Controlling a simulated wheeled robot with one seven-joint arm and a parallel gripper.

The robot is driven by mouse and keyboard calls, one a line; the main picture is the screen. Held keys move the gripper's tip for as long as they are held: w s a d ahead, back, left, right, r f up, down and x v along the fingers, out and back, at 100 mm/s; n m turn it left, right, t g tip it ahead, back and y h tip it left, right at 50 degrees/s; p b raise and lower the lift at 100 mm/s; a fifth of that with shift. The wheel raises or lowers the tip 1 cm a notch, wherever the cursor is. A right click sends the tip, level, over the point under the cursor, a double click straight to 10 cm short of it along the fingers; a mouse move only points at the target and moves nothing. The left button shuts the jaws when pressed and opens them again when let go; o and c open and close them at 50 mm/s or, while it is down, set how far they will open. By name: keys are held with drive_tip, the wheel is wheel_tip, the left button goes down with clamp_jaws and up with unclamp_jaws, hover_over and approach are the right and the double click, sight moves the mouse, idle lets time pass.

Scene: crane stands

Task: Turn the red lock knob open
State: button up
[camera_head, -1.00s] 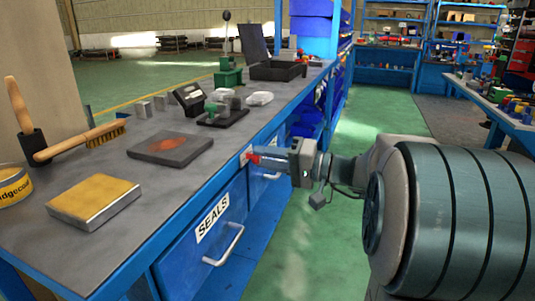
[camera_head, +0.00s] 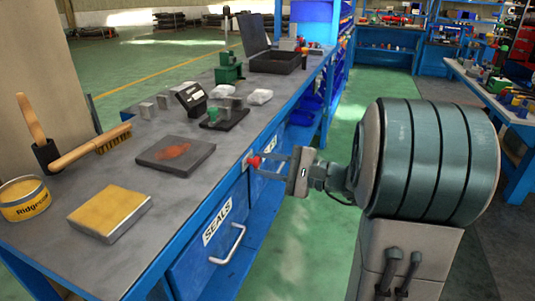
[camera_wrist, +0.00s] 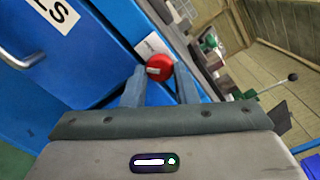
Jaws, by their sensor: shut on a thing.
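The red lock knob (camera_head: 254,162) sits on the blue front of the workbench, just under the top's edge and up and right of the SEALS drawer (camera_head: 207,258). In the wrist view the round red knob (camera_wrist: 159,66) shows a pale mark on its face and a pale plate behind it. My gripper (camera_head: 262,164) reaches it from the right, with one finger on each side. The fingers (camera_wrist: 160,78) are shut on the knob in the wrist view. The exact contact spots are partly hidden.
The benchtop (camera_head: 120,170) above carries a dark plate with a rusty patch (camera_head: 175,153), a yellow-topped block (camera_head: 110,212), a brush (camera_head: 92,148) and a black open case (camera_head: 278,62). A drawer handle (camera_head: 230,245) juts out below the knob. Green floor (camera_head: 310,235) is clear beside the bench.

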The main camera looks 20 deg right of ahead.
drive_tip(key=m+p, duration=0.4)
drive_tip(key=shift+r+m, duration=0.15)
drive_tip(key=shift+m, duration=0.15)
drive_tip(key=shift+f+m+p, duration=0.2)
drive_tip(key=shift+m+p, duration=1.1)
drive_tip(key=shift+p, duration=0.15)
drive_tip(key=shift+s+f, duration=0.1)
drive_tip(key=o, duration=1)
drive_tip(key=p+v, duration=0.1)
drive_tip(key=v, duration=1.2)
drive_tip(key=shift+s+d, duration=0.25)
drive_tip(key=shift+d, duration=0.05)
